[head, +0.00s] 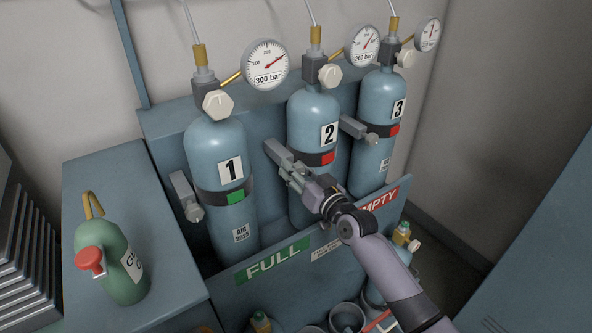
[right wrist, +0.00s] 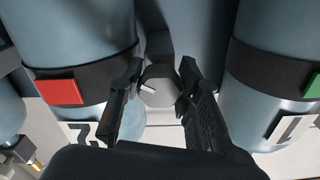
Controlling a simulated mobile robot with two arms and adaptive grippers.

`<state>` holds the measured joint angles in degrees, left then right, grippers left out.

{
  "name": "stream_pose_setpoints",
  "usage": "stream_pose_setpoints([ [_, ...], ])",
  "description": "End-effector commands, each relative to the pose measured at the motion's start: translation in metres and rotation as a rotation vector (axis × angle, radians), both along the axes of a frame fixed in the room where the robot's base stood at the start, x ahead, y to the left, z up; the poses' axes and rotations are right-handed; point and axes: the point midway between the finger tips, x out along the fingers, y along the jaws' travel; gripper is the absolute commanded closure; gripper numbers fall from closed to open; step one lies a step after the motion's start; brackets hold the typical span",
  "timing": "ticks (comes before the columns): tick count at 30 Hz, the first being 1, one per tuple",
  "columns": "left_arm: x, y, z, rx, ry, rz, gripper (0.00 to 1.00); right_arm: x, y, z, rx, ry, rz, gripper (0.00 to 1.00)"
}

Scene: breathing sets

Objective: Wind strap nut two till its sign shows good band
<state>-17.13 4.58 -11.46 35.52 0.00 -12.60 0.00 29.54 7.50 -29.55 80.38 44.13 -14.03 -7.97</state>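Cylinder 2 (head: 312,116) stands upright in the middle of the rack, with a black strap. Its strap sign (head: 327,158) is red; the sign also shows red in the right wrist view (right wrist: 61,92). Strap nut two (right wrist: 158,86), a grey knob with a white mark on its face, sits between the fingers of my right gripper (right wrist: 160,72). One finger is close on each side; I cannot tell whether they touch it. In the head view my right gripper (head: 296,178) is at the clamp bracket (head: 277,153) left of cylinder 2 and hides the nut. My left gripper is out of view.
Cylinder 1 (head: 213,149) has a green sign (head: 236,197); cylinder 3 (head: 378,98) has a red one (head: 395,130). Their strap nuts stick out at left. A front panel with a FULL label (head: 273,262) crosses below. A green bottle (head: 123,262) stands on the left ledge.

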Motion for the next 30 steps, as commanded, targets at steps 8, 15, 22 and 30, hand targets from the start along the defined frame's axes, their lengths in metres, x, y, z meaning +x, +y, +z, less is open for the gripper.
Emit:
stream_pose_setpoints([
  [8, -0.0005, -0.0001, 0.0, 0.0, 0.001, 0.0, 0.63, -0.0001, -0.0002, -0.0002, -0.001, 0.001, 0.0, 0.97],
  [15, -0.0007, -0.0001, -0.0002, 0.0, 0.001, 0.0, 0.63, -0.0001, -0.0003, -0.0004, 0.02, 0.015, 0.0, 0.97],
  [22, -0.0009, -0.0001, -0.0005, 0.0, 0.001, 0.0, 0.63, -0.0002, 0.0, -0.0005, 0.113, 0.076, 0.0, 0.97],
  [30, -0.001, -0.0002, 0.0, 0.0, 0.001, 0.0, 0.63, -0.0004, 0.0001, -0.0004, 0.294, 0.198, -0.001, 0.97],
])
